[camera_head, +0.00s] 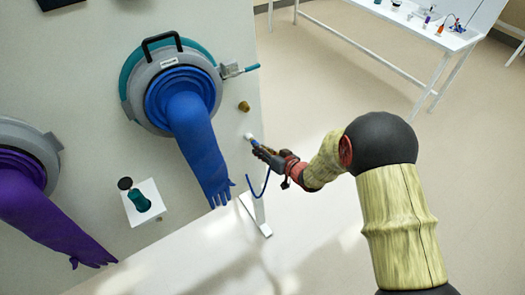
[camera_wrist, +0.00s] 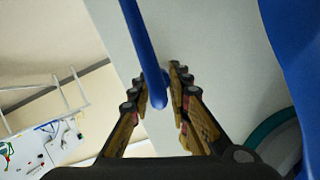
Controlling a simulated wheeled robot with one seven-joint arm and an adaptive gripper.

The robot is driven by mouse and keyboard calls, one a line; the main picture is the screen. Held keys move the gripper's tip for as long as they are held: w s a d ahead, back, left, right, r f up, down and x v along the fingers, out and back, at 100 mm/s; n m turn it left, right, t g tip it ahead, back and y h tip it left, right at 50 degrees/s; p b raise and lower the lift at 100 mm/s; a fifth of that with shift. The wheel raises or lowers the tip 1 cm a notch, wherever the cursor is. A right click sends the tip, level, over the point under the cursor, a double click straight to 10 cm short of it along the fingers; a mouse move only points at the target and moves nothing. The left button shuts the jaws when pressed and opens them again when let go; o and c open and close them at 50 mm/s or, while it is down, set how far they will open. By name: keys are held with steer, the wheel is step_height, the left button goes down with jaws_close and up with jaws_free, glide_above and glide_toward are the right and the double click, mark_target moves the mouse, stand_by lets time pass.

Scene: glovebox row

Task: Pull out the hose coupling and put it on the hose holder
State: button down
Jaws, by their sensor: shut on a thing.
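My gripper (camera_head: 264,152) is at the right edge of the pale glovebox panel, below a brass fitting (camera_head: 244,106). A small white-tipped piece (camera_head: 248,137) shows just beyond the fingertips; I cannot tell whether it is the coupling or the hose holder. A blue hose (camera_head: 262,186) hangs in a curve below my gripper. In the wrist view the blue hose (camera_wrist: 146,38) runs down between the fingers of my gripper (camera_wrist: 159,84), which are closed around its end. The coupling itself is mostly hidden by the fingers, and I cannot tell whether it is seated or free.
A blue glove (camera_head: 196,140) hangs from its round port, left of my gripper. A purple glove (camera_head: 45,222) hangs further left. A small white shelf (camera_head: 152,193) holds a teal bottle (camera_head: 139,201). Open floor (camera_head: 320,100) lies to the right, with a white table (camera_head: 385,12) beyond.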

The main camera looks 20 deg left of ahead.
steer(key=shift+w+a, duration=0.4)
steer(key=shift+a, duration=0.05)
steer(key=c, duration=1.7)
jaws_free()
steer(key=shift+f, duration=0.1)
steer(key=shift+o, duration=0.6)
steer(key=v, duration=1.2)
steer(key=shift+w, duration=0.1)
